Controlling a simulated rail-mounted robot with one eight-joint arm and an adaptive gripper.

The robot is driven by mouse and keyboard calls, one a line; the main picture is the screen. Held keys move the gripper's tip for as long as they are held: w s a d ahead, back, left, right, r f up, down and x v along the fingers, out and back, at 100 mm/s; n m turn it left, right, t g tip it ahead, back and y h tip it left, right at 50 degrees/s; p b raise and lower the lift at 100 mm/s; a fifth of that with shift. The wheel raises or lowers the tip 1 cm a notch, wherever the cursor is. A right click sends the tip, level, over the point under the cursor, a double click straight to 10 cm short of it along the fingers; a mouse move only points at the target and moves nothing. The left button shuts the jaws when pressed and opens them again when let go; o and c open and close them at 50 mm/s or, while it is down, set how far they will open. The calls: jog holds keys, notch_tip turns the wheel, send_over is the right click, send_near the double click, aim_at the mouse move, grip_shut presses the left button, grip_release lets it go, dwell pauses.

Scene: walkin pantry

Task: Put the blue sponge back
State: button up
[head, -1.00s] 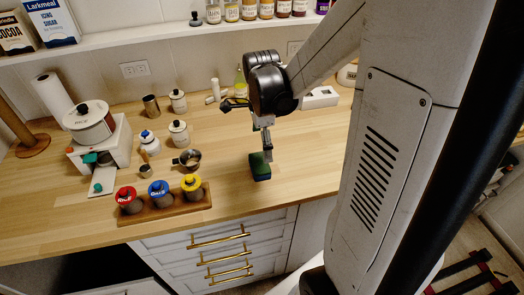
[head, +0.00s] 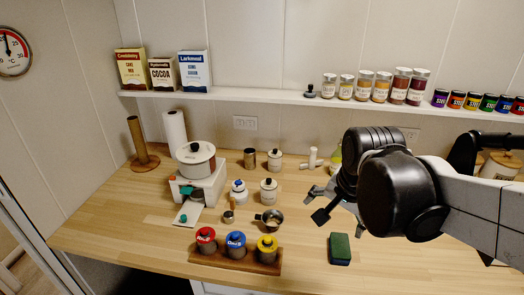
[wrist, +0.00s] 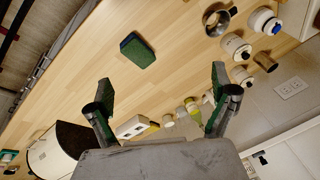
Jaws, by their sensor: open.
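The sponge (head: 340,248), green on top with a dark blue lower side, lies flat on the wooden counter, right of the canister rack. It also shows in the wrist view (wrist: 137,52), ahead of the fingers and apart from them. My gripper (head: 317,204) is raised above the counter, turned toward the left in the head view. In the wrist view its two fingers (wrist: 162,88) are spread wide with nothing between them.
A wooden rack (head: 238,258) holds red, blue and yellow lidded canisters. A metal cup (head: 269,219), white jars and a white pot (head: 196,160) stand behind. A shelf (head: 290,98) carries boxes and jars. Counter around the sponge is clear.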

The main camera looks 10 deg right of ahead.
jog(key=s+a+r+n+t, duration=0.2)
jog(key=s+a+n, duration=0.3)
jog(key=n, duration=0.4)
jog(key=shift+s+a+r+n+t+y, duration=0.2)
jog(key=shift+r+n+t+y, duration=0.15)
jog(key=shift+t, duration=0.25)
notch_tip(320, 180, down, 6)
jog(key=b, duration=0.5)
jog(key=shift+r+b, duration=0.15)
jog(key=shift+b, duration=0.2)
